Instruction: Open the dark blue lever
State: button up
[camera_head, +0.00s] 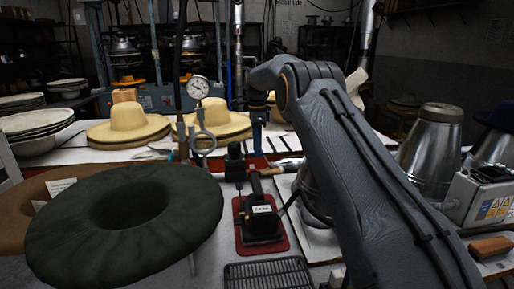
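My arm reaches in from the lower right and bends down at the wrist over the far part of the table. My gripper (258,103) is at its end, small and partly hidden by the arm, so I cannot tell whether its fingers are open or shut. A dark blue upright piece (258,119) shows directly below the wrist and may be the dark blue lever. I cannot tell whether the gripper touches it. Its base and pivot are not clear from here.
Straw hats (128,122) and a round gauge (197,87) stand left of the gripper. A large dark green padded ring (60,236) fills the front left. A black device on a red base (262,222) is at front centre. Metal hat forms (430,150) stand at right.

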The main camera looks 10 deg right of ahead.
jog(key=shift+r, duration=0.1)
notch_tip(320, 180, up, 8)
jog(key=b, duration=0.1)
jog(key=shift+f, duration=0.2)
jog(key=shift+r, duration=0.1)
